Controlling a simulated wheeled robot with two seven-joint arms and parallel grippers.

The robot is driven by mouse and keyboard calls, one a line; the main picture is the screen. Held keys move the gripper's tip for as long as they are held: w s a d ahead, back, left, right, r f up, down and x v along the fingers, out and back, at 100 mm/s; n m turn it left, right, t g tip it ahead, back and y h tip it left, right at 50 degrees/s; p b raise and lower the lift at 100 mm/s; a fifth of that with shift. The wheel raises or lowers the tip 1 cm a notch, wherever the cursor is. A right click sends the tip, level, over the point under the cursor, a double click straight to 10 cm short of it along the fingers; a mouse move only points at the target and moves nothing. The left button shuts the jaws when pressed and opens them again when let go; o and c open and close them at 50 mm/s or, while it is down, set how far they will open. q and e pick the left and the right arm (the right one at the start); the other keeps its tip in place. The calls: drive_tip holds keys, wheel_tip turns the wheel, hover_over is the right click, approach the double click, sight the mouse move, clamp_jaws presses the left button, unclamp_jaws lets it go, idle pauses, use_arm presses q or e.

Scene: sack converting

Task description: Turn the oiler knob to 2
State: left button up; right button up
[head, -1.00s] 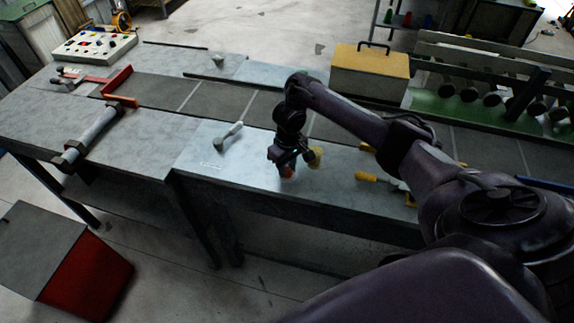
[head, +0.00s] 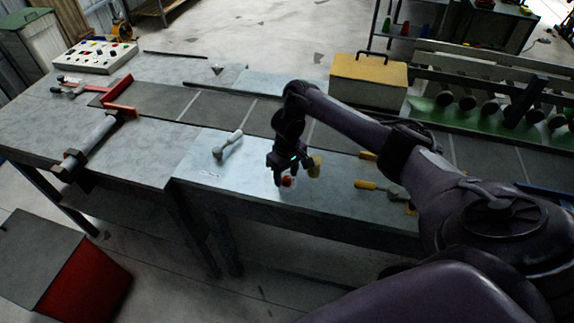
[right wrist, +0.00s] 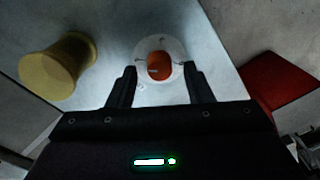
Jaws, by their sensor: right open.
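The oiler knob is orange-red and sits on a round pale dial plate at the front edge of the bench. In the right wrist view the knob (right wrist: 159,66) lies just beyond and between my fingertips, with a light pointer line on it and dial marks too small to read on the plate (right wrist: 142,47). In the head view the knob (head: 288,181) is partly hidden by my right gripper (head: 283,177). My right gripper is open, pointing down over the knob, its fingers (right wrist: 156,78) on either side and empty. My left gripper is not in view.
A yellow spool-shaped object (right wrist: 58,66) stands close beside the knob. A pale-handled tool (head: 228,145) lies to the left on the bench, and a yellow-handled tool (head: 368,185) to the right. A yellow box (head: 369,82) stands behind. A red-sided bin (head: 85,285) is on the floor.

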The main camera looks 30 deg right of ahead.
sight(288, 177)
drive_tip(key=shift+w+d+r, duration=0.1)
drive_tip(key=shift+d+r, duration=0.05)
drive_tip(key=shift+r, duration=3.5)
drive_tip(key=shift+s, duration=0.2)
